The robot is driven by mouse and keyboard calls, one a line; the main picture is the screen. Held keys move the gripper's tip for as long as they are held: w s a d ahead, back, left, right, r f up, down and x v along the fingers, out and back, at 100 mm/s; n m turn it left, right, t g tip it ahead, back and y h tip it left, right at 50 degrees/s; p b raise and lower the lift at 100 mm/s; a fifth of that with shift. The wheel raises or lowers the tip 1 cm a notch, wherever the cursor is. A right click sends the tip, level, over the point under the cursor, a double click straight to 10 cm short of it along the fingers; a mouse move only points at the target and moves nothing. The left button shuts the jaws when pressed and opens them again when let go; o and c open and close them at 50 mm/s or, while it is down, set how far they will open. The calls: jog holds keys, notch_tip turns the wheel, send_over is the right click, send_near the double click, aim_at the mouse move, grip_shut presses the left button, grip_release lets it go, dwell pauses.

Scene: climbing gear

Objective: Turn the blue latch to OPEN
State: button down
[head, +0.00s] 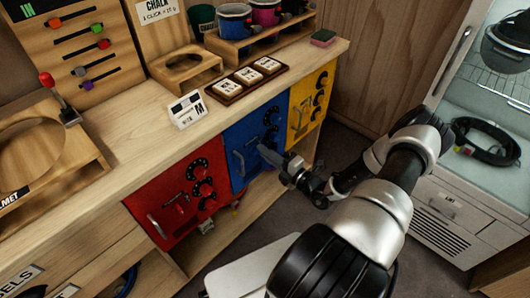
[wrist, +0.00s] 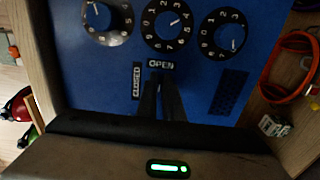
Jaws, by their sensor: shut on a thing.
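The blue locker door (head: 243,139) is in the counter front between a red and a yellow one; it fills much of the wrist view (wrist: 100,70). My gripper (head: 266,153) reaches its front from the right. In the wrist view its dark fingers (wrist: 162,90) are shut on the latch, just below the OPEN label (wrist: 161,64) and right of the upright CLOSED label (wrist: 136,81). The latch is mostly hidden between the fingers, so I cannot tell its exact angle. Three numbered dials (wrist: 168,25) sit above it.
The red door (head: 165,200) and yellow door (head: 310,98) flank the blue one. The wooden counter (head: 120,130) is above. An open fridge (head: 440,200) stands at the right. Orange cord gear (wrist: 290,70) lies beside the blue door in the wrist view.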

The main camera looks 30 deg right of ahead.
dwell(0.3)
jog(key=c, duration=1.9)
grip_release()
jog(key=p+v, duration=0.1)
jog(key=v, duration=1.6)
jog(key=shift+s, duration=0.2)
